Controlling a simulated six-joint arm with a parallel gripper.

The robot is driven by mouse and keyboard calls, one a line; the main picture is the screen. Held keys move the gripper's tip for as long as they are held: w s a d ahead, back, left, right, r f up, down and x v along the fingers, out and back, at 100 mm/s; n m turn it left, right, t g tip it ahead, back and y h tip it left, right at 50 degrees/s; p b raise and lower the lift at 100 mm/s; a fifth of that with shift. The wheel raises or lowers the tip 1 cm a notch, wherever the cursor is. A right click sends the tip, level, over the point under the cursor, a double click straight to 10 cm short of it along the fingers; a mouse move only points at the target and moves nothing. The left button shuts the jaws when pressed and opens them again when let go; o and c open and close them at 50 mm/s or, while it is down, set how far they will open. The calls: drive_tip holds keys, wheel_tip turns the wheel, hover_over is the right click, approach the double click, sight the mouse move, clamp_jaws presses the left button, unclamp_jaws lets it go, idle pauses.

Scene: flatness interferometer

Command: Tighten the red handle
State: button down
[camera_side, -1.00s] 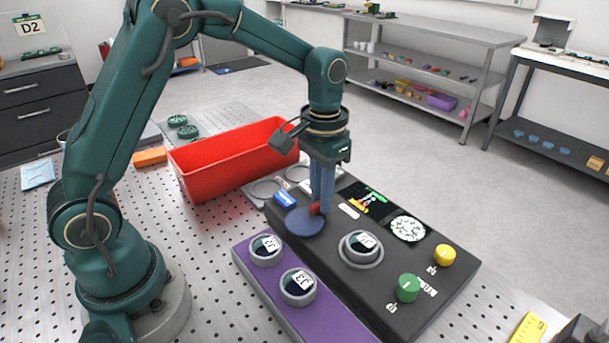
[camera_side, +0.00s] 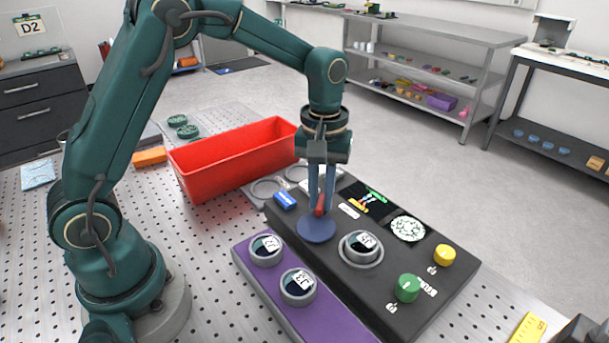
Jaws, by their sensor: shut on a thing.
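The red handle (camera_side: 320,206) stands on a round blue disc (camera_side: 317,230) at the left end of the black instrument panel (camera_side: 408,318). My gripper (camera_side: 321,203) points straight down over it, with its two blue-grey fingers on either side of the handle. The gripper is shut on the red handle. Part of the handle is hidden behind the fingers.
A red bin (camera_side: 225,163) stands behind and left of the panel. A purple block (camera_side: 330,323) with two round parts, J2 (camera_side: 266,250) and J3 (camera_side: 298,287), lies in front. A green knob (camera_side: 407,288) and a yellow knob (camera_side: 444,254) rise from the panel's right side.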

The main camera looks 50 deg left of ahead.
sight(321, 201)
drive_tip(key=n, duration=0.5)
drive_tip(key=shift+r+n, duration=0.15)
drive_tip(key=shift+n, duration=2.35)
drive_tip(key=c, duration=0.9)
unclamp_jaws()
drive_tip(key=shift+o, duration=0.2)
drive_tip(key=shift+r, duration=2.5)
